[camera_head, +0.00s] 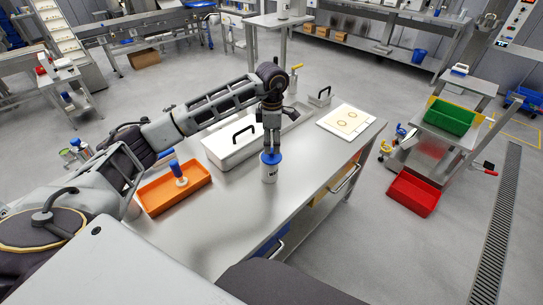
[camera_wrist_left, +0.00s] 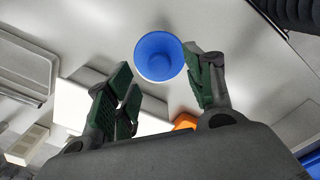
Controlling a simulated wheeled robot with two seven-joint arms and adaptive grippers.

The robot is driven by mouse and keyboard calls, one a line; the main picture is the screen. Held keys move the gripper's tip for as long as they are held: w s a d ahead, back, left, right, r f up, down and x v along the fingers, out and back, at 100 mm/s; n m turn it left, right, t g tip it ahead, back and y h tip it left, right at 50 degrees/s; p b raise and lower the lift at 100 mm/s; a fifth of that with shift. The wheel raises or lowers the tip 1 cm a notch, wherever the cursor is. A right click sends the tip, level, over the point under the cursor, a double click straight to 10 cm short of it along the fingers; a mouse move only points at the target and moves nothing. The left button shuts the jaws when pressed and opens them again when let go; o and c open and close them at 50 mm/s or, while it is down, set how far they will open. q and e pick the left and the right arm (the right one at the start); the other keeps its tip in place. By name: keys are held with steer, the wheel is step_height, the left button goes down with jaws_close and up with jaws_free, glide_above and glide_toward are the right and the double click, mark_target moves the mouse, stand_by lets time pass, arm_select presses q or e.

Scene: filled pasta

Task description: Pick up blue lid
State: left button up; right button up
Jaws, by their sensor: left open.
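The blue lid (camera_head: 271,157) sits on top of a white canister (camera_head: 269,174) with dark lettering, upright on the metal table. My left gripper (camera_head: 272,147) points down right over the lid, with its fingertips at about the lid's top. In the left wrist view the round blue lid (camera_wrist_left: 159,57) lies between and just beyond the tips of the open, green-padded fingers (camera_wrist_left: 160,72). I cannot tell whether a finger touches it. My right gripper is not in view.
An orange tray (camera_head: 160,202) with a white, blue-topped bottle (camera_head: 178,172) stands left of the canister. A white box with a black handle (camera_head: 226,154) is behind it. A white board (camera_head: 346,122) lies at the back right. The table right of the canister is clear.

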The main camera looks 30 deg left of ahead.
mark_target(272, 150)
arm_select(q)
step_height(272, 150, down, 3)
steer(key=shift+a+f, duration=0.1)
steer(key=shift+f, duration=0.1)
steer(key=shift+f+p, duration=0.3)
steer(key=shift+f, duration=0.3)
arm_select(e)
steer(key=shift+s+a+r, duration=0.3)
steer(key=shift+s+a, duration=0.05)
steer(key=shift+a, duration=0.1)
arm_select(q)
steer(key=c, duration=0.8)
steer(key=shift+c, duration=1.2)
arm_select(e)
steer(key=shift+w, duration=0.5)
arm_select(q)
steer(key=shift+r, duration=0.1)
